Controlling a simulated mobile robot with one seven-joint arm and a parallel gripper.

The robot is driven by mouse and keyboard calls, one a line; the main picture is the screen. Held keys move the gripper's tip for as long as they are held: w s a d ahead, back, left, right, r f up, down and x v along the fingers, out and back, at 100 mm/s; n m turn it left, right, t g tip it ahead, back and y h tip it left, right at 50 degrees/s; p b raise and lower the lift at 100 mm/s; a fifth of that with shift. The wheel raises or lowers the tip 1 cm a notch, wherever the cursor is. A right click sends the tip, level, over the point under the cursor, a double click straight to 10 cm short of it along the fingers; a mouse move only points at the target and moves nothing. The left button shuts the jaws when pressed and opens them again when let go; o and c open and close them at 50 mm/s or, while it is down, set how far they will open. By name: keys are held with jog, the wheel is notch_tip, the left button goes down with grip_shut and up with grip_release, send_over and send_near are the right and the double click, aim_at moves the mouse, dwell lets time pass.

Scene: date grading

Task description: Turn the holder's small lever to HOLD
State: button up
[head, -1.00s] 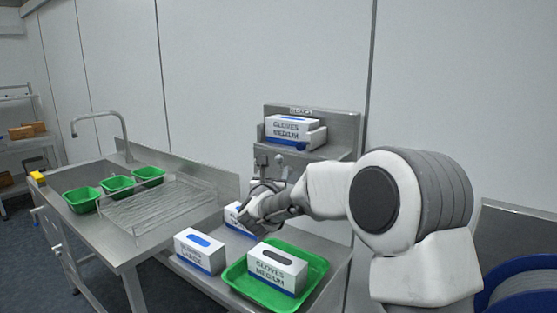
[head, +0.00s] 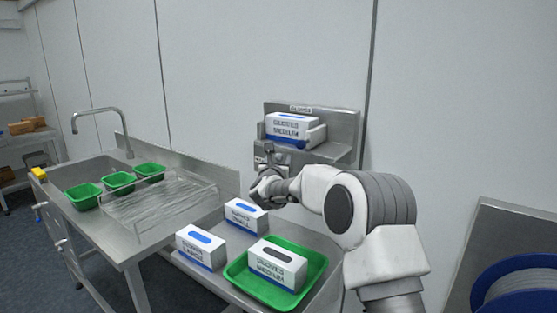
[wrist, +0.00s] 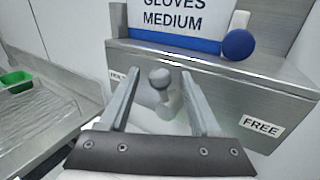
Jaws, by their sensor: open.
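The steel holder (head: 345,152) on the wall carries a white and blue glove box (head: 290,127), marked MEDIUM in the wrist view (wrist: 172,20). The small lever, with a grey round knob (wrist: 160,78), stands out from the holder's front in the wrist view. A FREE label (wrist: 261,126) is to its right; a label at its left (wrist: 117,76) is mostly hidden by my finger. My gripper (wrist: 160,73) is open, one finger on each side of the knob. I cannot tell whether either finger touches it. My gripper (head: 268,180) is in front of the holder in the head view.
A blue knob (wrist: 238,45) sits beside the box on the holder. Below are two glove boxes (head: 246,217) (head: 201,249) and a green tray (head: 238,272) bearing another (head: 277,266). A sink bench (head: 130,242) with green tubs (head: 83,197) is at left.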

grip_shut()
jog(key=shift+a+r+p, duration=0.1)
jog(key=shift+p, duration=0.25)
jog(key=shift+w+a+r+n+g+p, duration=0.15)
jog(key=shift+n+g+p, duration=0.1)
jog(key=shift+n+p, duration=0.25)
jog(key=shift+w+a+f+n+g+p, duration=0.1)
jog(key=shift+n+g+p, duration=0.2)
jog(key=shift+p, duration=0.35)
jog(key=shift+w+a+f+n+g+h+p, duration=0.35)
jog(key=shift+f+n+g+h+p, duration=0.8)
jog(key=shift+p, duration=1.6)
jog(key=shift+w+a+f+n+g+p, duration=0.15)
jog(key=shift+a+n+g+p, duration=0.4)
jog(key=shift+n+p, duration=1.65)
jog(key=shift+w+a+f+n+g+h+p, duration=0.25)
jog(key=shift+f+n+g+h+p, duration=0.45)
jog(key=shift+p, duration=2.55)
jog(key=shift+n+g, duration=0.25)
